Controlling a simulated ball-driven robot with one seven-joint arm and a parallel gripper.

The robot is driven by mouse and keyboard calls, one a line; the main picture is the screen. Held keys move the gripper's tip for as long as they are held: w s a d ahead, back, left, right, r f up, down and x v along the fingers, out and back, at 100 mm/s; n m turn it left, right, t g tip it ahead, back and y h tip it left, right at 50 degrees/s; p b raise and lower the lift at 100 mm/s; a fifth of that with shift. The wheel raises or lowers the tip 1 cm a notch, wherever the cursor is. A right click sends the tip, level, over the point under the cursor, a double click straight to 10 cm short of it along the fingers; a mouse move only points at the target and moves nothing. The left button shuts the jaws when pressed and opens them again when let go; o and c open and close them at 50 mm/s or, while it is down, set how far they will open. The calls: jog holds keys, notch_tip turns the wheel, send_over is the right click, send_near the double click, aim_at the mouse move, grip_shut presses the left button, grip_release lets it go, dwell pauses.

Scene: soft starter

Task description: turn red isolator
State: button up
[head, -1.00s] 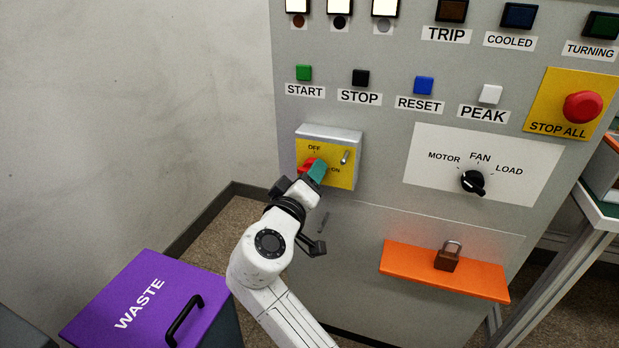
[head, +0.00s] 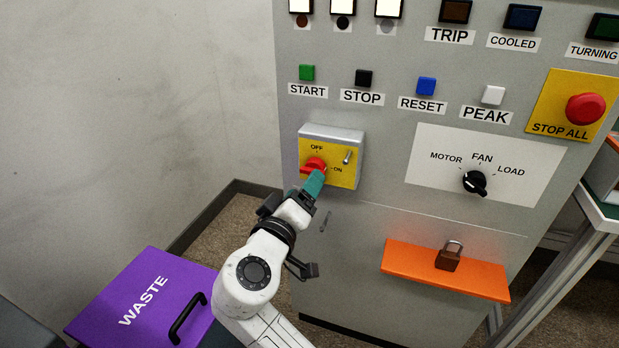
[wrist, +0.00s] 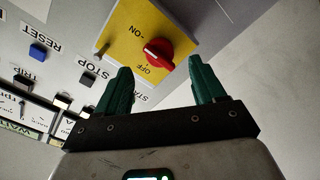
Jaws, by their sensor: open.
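The red isolator knob (head: 315,164) sits on a yellow plate (head: 345,179) marked OFF at the top and ON at the right, on a grey box. In the head view its handle lies roughly sideways, nearer the ON line than OFF. The wrist view shows the knob (wrist: 158,53) just beyond and between the fingertips, with a visible gap. My gripper (head: 316,181) is open, its green fingers below and in front of the knob, partly covering its lower right in the head view. In the wrist view my gripper (wrist: 160,65) holds nothing.
A metal pin (head: 347,156) stands on the plate right of the knob. Push buttons run above, with a black selector (head: 474,182) to the right. An orange shelf (head: 420,268) with a padlock (head: 449,256) juts out lower right. A purple waste bin (head: 140,290) stands lower left.

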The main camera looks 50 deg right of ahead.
jog(key=v, duration=0.5)
jog(key=shift+s+a, duration=0.1)
jog(key=shift+a, duration=0.2)
jog(key=s+f+n+g+y, duration=0.1)
jog(key=s+f+y, duration=0.35)
jog(key=f, duration=0.35)
jog(key=s+d+f+g+y, duration=0.1)
jog(key=s+f+y, duration=0.2)
jog(key=s+f, duration=0.35)
jog(key=s+f+n+g+y, duration=0.1)
jog(key=s+f+g+y, duration=0.2)
jog(key=f, duration=0.7)
jog(key=s+a+f+n+y, duration=0.1)
jog(key=s+a+f+y, duration=0.45)
jog(key=s, duration=0.25)
notch_tip(320, 180, up, 23)
jog(key=p, duration=2.2)
jog(key=shift+s+a+f+y, duration=0.15)
jog(key=shift+s+f+y, duration=0.05)
jog(key=shift+y, duration=0.2)
jog(key=shift+c, duration=0.3)
